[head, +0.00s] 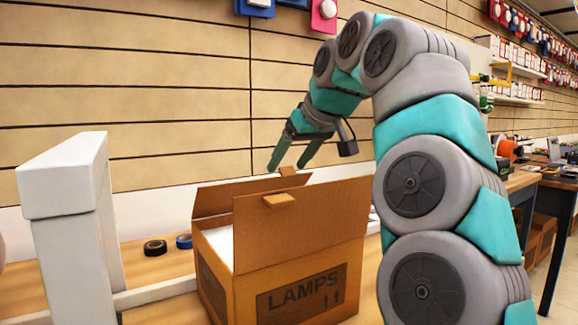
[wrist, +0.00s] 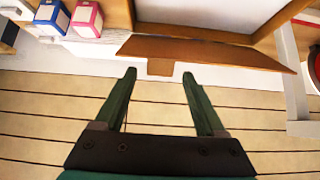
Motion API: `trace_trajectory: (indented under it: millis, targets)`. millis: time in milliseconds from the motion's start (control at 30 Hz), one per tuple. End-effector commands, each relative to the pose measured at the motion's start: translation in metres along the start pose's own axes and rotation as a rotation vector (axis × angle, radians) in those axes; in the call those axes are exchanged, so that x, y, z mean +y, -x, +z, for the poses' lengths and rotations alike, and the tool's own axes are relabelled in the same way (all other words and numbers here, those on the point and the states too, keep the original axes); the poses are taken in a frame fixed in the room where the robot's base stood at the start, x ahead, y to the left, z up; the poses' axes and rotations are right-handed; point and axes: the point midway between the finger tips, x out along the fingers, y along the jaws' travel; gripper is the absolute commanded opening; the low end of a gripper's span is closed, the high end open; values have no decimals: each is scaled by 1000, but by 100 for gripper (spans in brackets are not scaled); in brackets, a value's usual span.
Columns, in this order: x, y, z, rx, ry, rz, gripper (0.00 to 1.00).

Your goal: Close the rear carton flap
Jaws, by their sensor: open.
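The brown carton (head: 215,283) marked LAMPS stands on the wooden bench. Its front flap (head: 320,218), with a small tab, stands raised and hides most of the inside. The rear flap (head: 222,198) is also raised behind it, with a tab (head: 288,171) on its upper edge. In the wrist view the rear flap (wrist: 215,54) and its tab (wrist: 160,67) lie just ahead of the fingertips. My gripper (head: 287,168) is open and empty, pointing down near that tab. In the wrist view its fingers (wrist: 159,75) straddle the tab's line; contact cannot be told.
A white post frame (head: 65,190) stands left of the carton. A black tape roll (head: 155,247) and a blue one (head: 184,241) lie on the bench between them. A slatted wall (head: 130,100) rises behind. Blue (wrist: 50,17) and pink (wrist: 86,18) boxes show in the wrist view.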

Motion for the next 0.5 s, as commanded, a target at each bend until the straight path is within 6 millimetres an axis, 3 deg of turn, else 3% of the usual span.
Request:
trace_trajectory:
  millis: [367,500]
  targets:
    - [0,-9,-1,4,0,1,71]
    - [0,-9,-1,3,0,1,56]
